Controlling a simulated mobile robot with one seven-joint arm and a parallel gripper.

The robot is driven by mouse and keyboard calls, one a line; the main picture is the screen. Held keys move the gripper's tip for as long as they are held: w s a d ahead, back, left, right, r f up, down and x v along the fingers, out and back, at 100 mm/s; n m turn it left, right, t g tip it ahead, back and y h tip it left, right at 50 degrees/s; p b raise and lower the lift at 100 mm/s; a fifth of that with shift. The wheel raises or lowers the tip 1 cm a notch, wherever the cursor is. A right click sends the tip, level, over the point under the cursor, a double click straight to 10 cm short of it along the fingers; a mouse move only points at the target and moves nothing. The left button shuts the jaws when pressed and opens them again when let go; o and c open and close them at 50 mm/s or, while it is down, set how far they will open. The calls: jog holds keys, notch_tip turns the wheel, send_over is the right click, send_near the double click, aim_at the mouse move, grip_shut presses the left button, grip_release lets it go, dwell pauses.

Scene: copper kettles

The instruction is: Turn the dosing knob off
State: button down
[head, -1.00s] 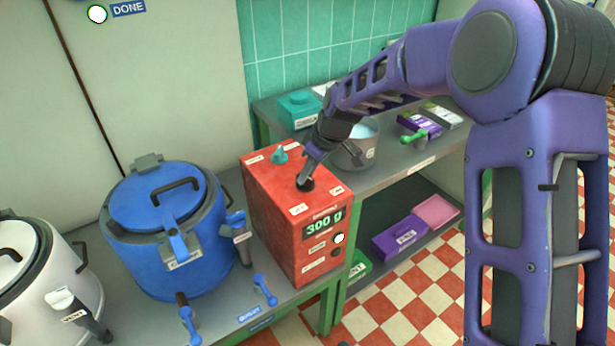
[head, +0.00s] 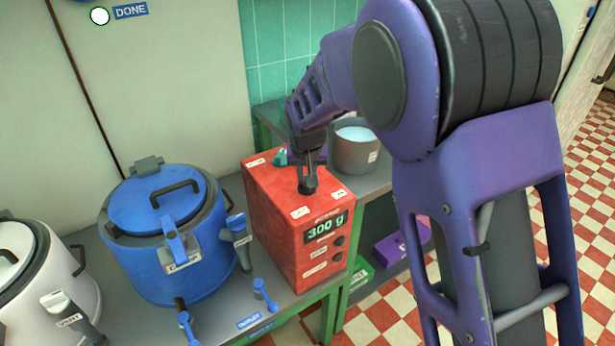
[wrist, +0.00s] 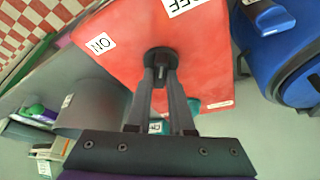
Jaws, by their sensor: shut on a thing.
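The red dosing box (head: 270,205) stands on the grey counter. Its black knob (head: 307,188) sits on the top face, and the display (head: 325,228) reads 300 g. My gripper (head: 308,174) points down from above and is shut on the knob. In the wrist view the two fingers (wrist: 161,78) close on the knob (wrist: 160,55), with an ON label (wrist: 101,43) to its left and a partly cut-off OFF label (wrist: 184,5) above right. The fingers hide part of the knob, so I cannot tell which label it points to. The round front lamp (head: 339,241) is dark.
A blue lidded kettle (head: 165,240) stands left of the box, a white kettle (head: 40,270) further left. A teal part (head: 280,158) on the box top is partly hidden by my gripper. A grey pot (head: 355,150) stands behind, right of the gripper.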

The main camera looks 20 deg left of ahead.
jog(key=shift+m+h, duration=0.5)
jog(key=shift+m, duration=0.7)
jog(key=c, duration=0.8)
grip_release()
jog(key=p+v, duration=0.1)
jog(key=v, duration=1.6)
jog(key=shift+s+r, duration=0.15)
jog(key=shift+a, duration=0.15)
